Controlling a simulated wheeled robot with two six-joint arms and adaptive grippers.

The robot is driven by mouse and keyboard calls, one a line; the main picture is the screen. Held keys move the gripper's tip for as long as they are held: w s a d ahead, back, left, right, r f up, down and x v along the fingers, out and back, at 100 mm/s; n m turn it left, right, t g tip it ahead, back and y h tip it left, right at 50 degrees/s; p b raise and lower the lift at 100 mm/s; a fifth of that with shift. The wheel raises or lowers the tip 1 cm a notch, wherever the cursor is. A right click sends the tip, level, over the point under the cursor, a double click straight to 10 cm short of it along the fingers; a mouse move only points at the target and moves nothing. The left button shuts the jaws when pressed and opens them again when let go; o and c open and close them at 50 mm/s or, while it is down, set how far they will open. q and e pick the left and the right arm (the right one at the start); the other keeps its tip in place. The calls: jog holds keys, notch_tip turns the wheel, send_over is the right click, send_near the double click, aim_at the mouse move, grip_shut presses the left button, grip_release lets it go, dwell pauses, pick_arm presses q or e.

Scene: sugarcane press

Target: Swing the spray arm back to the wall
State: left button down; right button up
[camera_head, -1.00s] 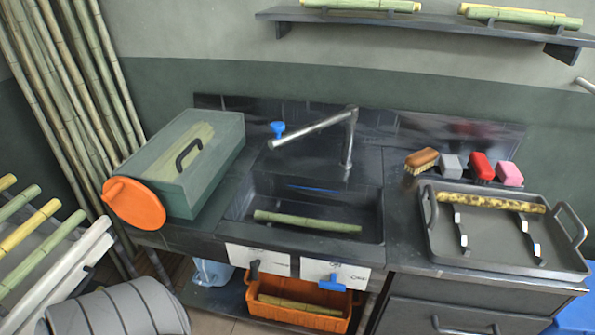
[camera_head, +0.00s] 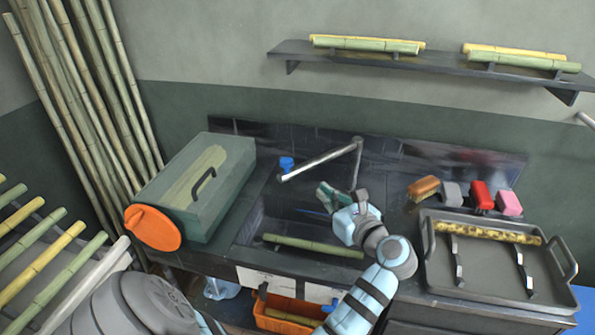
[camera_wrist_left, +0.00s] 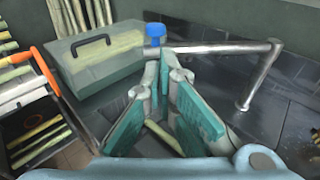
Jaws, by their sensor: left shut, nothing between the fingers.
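The spray arm (camera_head: 318,162) is a grey metal tube on an upright post behind the sink (camera_head: 240,236). It reaches left and forward over the sink, away from the dark wall panel. Its tube also crosses the left wrist view (camera_wrist_left: 225,47). A blue knob (camera_head: 287,163) shows near its free end. My left gripper (camera_head: 328,192) is over the sink, below and in front of the tube. Its teal fingers (camera_wrist_left: 168,70) are shut and empty, their tips close to the tube in the wrist view. I cannot tell whether they touch it. My right gripper is not in view.
A green cane (camera_head: 312,246) lies in the sink. A green box (camera_head: 195,190) with an orange disc (camera_head: 153,228) stands left. Brushes and blocks (camera_head: 481,195) and a tray (camera_head: 487,280) are on the right. A shelf (camera_head: 430,66) holding canes is above.

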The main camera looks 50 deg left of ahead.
aim_at(291, 164)
pick_arm(q)
jog(key=x, duration=1.4)
jog(key=shift+s+r, duration=0.1)
jog(key=shift+r, duration=0.25)
jog(key=shift+a, duration=0.1)
